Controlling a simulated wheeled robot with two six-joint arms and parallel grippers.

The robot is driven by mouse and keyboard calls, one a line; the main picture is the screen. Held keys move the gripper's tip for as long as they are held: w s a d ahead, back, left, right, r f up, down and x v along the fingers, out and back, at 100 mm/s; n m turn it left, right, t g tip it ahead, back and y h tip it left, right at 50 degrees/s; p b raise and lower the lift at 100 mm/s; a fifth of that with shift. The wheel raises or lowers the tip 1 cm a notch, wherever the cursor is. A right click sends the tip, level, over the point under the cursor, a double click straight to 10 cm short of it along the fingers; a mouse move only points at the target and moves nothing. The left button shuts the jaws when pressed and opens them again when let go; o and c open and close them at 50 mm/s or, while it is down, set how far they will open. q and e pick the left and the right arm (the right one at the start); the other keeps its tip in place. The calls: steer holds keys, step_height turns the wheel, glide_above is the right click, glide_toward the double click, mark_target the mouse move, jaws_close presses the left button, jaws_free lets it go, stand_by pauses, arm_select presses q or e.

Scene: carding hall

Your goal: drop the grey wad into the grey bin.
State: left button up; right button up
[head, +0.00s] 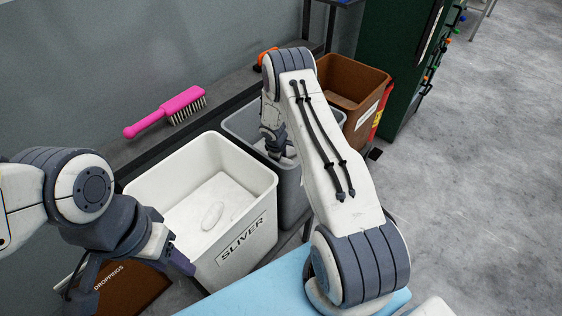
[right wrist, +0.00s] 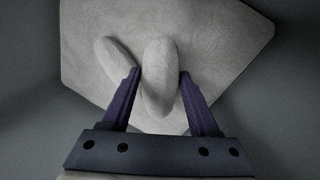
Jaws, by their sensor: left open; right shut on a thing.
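The grey bin (head: 294,195) stands between the white bin and the brown bin in the head view, partly covered by my right arm. My right gripper (head: 284,156) reaches down into its mouth. In the right wrist view my right gripper (right wrist: 158,88) is shut on a pale grey oblong wad (right wrist: 158,75), held between the purple fingers above the bin floor (right wrist: 215,40). A second pale oblong wad (right wrist: 118,58) shows just left of it, seemingly on that floor. My left gripper (head: 130,272) is open at the lower left, beside the white bin.
The white bin (head: 205,255) marked SLIVER holds a pale wad (head: 212,215). A brown bin (head: 350,75) stands behind the grey one. A brown DROPPINGS bin (head: 130,290) is at lower left. A pink brush (head: 165,110) lies on the ledge behind. Open floor is on the right.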

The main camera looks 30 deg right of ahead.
steer(key=shift+f, duration=0.15)
steer(key=shift+f+b, duration=0.6)
steer(key=shift+b, duration=0.05)
steer(key=o, duration=1.4)
steer(key=shift+r, duration=0.1)
steer(key=shift+r+p, duration=0.3)
steer(key=shift+p, duration=0.15)
steer(key=shift+r+p, duration=0.45)
steer(key=shift+p, duration=0.05)
steer(key=v, duration=1.1)
steer(key=shift+r, duration=0.25)
